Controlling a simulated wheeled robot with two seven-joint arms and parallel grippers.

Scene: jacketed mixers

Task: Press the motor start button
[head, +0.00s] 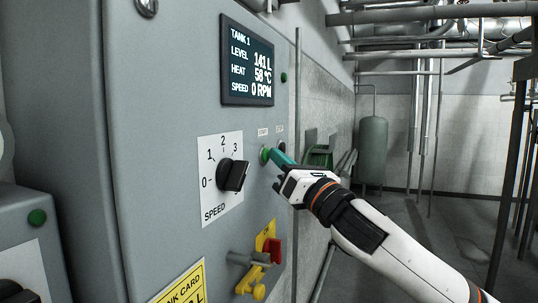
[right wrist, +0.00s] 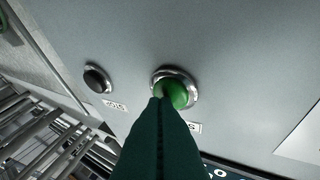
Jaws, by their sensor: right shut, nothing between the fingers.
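The green start button (head: 265,154) sits on the grey control panel, right of the speed dial and below the display. In the right wrist view the green button (right wrist: 176,88) has a silver ring, and its label is partly covered by my fingers. My right gripper (head: 273,154) is shut and empty, with its green fingertips at the button. In the right wrist view the fingertips (right wrist: 160,99) overlap the button's near edge; I cannot tell whether it is pushed in. The display (head: 248,62) reads speed 0 RPM. My left gripper is not in view.
A black stop button (right wrist: 97,79) sits close beside the green one. The black speed knob (head: 233,175) is left of my gripper. A red-handled switch (head: 273,250) on a yellow plate is below. Pipes and a green tank (head: 372,150) stand behind, right.

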